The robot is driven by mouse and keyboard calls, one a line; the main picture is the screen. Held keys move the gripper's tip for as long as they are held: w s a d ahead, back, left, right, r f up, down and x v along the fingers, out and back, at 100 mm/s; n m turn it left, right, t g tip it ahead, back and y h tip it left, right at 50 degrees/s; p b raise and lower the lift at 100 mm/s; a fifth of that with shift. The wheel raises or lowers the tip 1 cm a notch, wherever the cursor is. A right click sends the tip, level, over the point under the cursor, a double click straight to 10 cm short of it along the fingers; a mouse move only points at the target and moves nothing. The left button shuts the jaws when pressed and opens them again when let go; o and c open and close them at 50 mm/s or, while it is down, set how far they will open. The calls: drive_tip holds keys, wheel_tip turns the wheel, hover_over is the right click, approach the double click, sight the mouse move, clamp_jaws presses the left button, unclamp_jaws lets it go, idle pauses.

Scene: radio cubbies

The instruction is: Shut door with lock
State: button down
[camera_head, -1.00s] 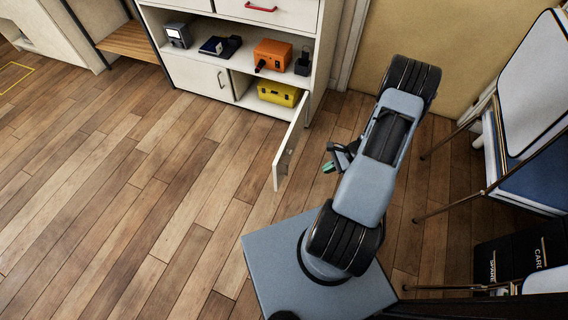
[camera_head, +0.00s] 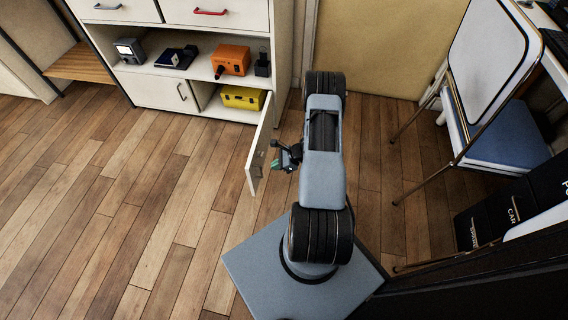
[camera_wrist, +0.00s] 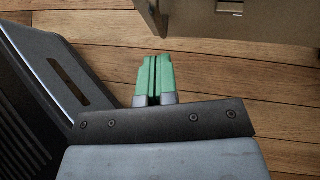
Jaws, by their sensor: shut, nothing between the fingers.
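A white cabinet door (camera_head: 260,146) stands swung wide open from the lower right compartment of the white cabinet. My gripper (camera_head: 276,163) is just right of the door's free end, on the side away from the closed left door. In the wrist view the green fingertips of my gripper (camera_wrist: 155,75) are together and empty, pointing toward the door (camera_wrist: 255,20) at the top of the view. A small metal fitting, perhaps the lock (camera_wrist: 229,7), shows on the door there. A gap with floor in it appears between fingertips and door.
A yellow case (camera_head: 243,97) lies inside the open compartment. An orange box (camera_head: 232,59) and small devices stand on the shelf above. A chair (camera_head: 490,130) and black boxes (camera_head: 500,213) are at the right. The wooden floor at left is clear.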

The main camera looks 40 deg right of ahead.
drive_tip(key=shift+w+a+b, duration=0.2)
drive_tip(key=shift+w+a, duration=0.35)
drive_tip(key=shift+a, duration=0.25)
drive_tip(key=shift+w+a+b, duration=0.15)
drive_tip(key=shift+w+a, duration=0.35)
drive_tip(key=shift+a, duration=0.25)
